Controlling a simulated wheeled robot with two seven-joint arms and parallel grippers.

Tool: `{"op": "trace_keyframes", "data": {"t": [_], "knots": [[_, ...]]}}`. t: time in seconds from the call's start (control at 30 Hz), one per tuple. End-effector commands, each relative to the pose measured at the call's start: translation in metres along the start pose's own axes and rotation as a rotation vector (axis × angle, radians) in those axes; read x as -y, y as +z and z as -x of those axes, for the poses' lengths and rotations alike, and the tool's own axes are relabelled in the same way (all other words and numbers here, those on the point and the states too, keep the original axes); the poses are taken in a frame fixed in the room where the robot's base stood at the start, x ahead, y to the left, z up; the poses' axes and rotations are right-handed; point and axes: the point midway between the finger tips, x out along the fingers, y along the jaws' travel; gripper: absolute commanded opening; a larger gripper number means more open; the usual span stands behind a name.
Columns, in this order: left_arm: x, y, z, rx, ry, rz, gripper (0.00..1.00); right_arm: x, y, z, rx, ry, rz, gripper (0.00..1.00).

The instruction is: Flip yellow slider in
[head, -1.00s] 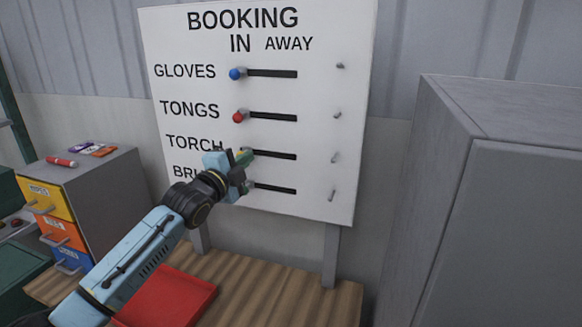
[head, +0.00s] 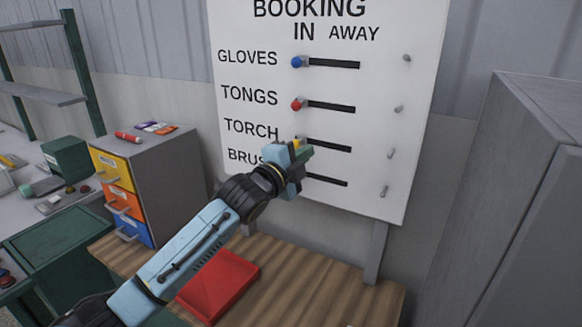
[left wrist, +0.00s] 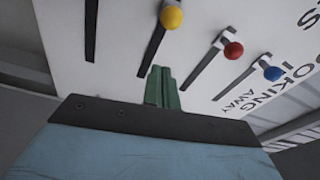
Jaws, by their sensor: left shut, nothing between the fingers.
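The white board (head: 240,180) carries several labelled slots under IN and AWAY. The yellow slider knob (left wrist: 172,17) sits at one end of its slot, the same end as the red and blue knobs at theirs. In the head view it shows small on the TORCH row (head: 298,142), at the IN end, partly behind my gripper. My left gripper (head: 304,152) is in front of the lower rows near that end. Its green fingers (left wrist: 162,88) are shut and empty, apart from the yellow knob in the left wrist picture. The BRUSH row's knob is not visible. My right gripper is out of view.
The red knob (head: 296,104) and blue knob (head: 297,62) are at IN. Pegs line the board's right side. A red tray (head: 222,290) lies on the wooden bench (head: 330,295) below. A grey cabinet (head: 520,200) stands right, coloured drawers (head: 117,200) left.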

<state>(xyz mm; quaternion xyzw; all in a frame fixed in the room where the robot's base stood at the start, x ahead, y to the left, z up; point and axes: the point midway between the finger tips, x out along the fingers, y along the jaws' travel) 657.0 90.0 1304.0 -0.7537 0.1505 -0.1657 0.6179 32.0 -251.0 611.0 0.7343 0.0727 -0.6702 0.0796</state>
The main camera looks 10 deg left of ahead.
Motion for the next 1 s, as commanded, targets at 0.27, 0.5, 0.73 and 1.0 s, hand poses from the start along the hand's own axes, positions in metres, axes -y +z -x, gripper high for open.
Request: {"op": "trace_keyframes", "data": {"t": [0.27,0.5,0.73,1.0], "knots": [[-0.002,0.0,0.042,-0.002,0.0,-0.001,0.0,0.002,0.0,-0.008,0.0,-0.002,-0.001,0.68],[0.0,-0.001,0.057,-0.001,0.0,0.001,0.0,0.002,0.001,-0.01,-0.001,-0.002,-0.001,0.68],[0.0,-0.001,0.058,-0.001,0.0,0.001,0.0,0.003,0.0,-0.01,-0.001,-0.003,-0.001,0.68],[-0.025,-0.001,0.069,0.028,0.052,0.077,0.0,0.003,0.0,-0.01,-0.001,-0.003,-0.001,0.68]]}}
